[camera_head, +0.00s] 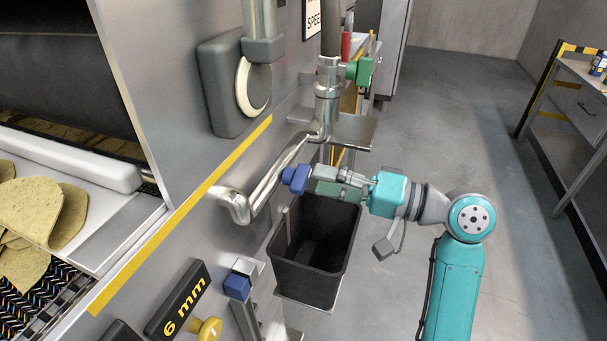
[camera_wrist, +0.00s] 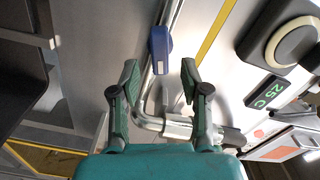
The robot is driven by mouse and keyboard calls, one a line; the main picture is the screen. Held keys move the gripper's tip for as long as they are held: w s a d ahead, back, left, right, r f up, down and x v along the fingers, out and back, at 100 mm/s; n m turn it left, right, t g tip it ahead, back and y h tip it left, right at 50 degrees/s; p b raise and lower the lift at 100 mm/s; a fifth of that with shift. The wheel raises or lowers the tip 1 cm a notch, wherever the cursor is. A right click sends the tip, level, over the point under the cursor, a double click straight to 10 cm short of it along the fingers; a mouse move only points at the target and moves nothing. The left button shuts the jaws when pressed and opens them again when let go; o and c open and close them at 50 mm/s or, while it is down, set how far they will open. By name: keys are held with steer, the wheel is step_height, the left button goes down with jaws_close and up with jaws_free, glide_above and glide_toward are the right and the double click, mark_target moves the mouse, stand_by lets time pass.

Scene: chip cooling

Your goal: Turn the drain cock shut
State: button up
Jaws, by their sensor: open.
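The drain cock shows as a blue handle (camera_head: 295,179) beside the shiny bent pipe (camera_head: 262,195) on the machine's side in the head view. In the wrist view the blue handle (camera_wrist: 160,47) lies just beyond the fingertips, roughly centred between them, with the pipe (camera_wrist: 148,108) running close by. My gripper (camera_head: 322,180) comes in from the right at the handle. In the wrist view my gripper (camera_wrist: 160,72) is open, with nothing held between its fingers. I cannot tell whether a fingertip touches the handle.
A black bin (camera_head: 300,275) stands below my gripper. A second blue part (camera_head: 237,286) sits lower on the machine, near a "6 mm" panel (camera_head: 178,301) and a yellow knob (camera_head: 207,329). A green-handled valve (camera_head: 362,72) is farther up the pipe. Floor (camera_head: 470,120) at right is clear.

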mark_target(308, 178)
steer(key=shift+x, duration=2.4)
jaws_close()
